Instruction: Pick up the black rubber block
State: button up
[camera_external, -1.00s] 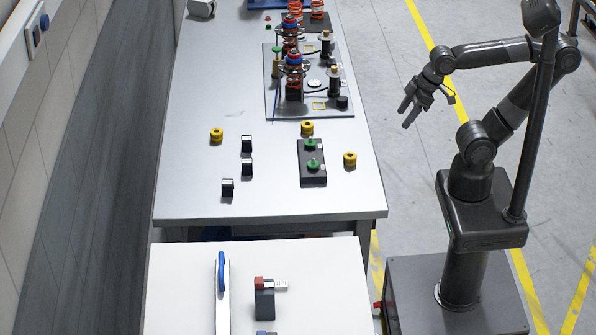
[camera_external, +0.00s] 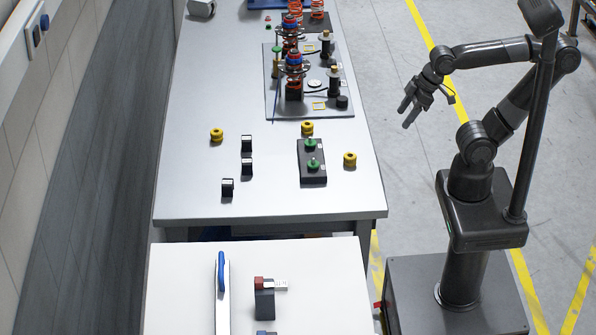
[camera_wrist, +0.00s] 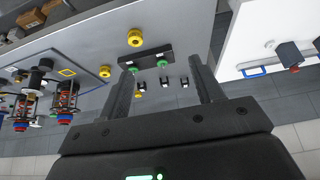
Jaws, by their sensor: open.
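Three small black blocks with pale tops stand on the grey workbench: a far one (camera_external: 246,147), a middle one (camera_external: 246,171) and a near one (camera_external: 227,190). I cannot tell which of them is the rubber block. My gripper (camera_external: 407,116) hangs in the air right of the bench, over the floor, well apart from the blocks. In the wrist view my gripper (camera_wrist: 161,65) has its two fingers wide apart with nothing between them. The small blocks show far off beyond the fingers, one of them here (camera_wrist: 166,85).
A dark box (camera_external: 313,174) with two green buttons stands among yellow round parts (camera_external: 350,160). Behind is a plate (camera_external: 277,103) with spring assemblies. A white table (camera_external: 185,280) in front holds a blue-handled tool (camera_external: 221,275) and a red-topped block (camera_external: 264,300).

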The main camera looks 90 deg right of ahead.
jog(key=shift+o, duration=0.2)
jog(key=w+r, duration=0.4)
jog(key=w, duration=0.9)
jog(key=m+g, duration=0.1)
send_over(228, 182)
jog(key=s, duration=0.4)
notch_tip(228, 182, down, 15)
jog(key=x, duration=0.4)
jog(key=shift+w+d+f, duration=0.2)
jog(key=shift+w+d, duration=0.1)
jog(key=shift+a+x, duration=0.15)
jog(key=shift+x, duration=1.25)
jog(key=shift+a+x, duration=0.15)
jog(key=shift+x, duration=1.2)
jog(key=shift+c, duration=0.4)
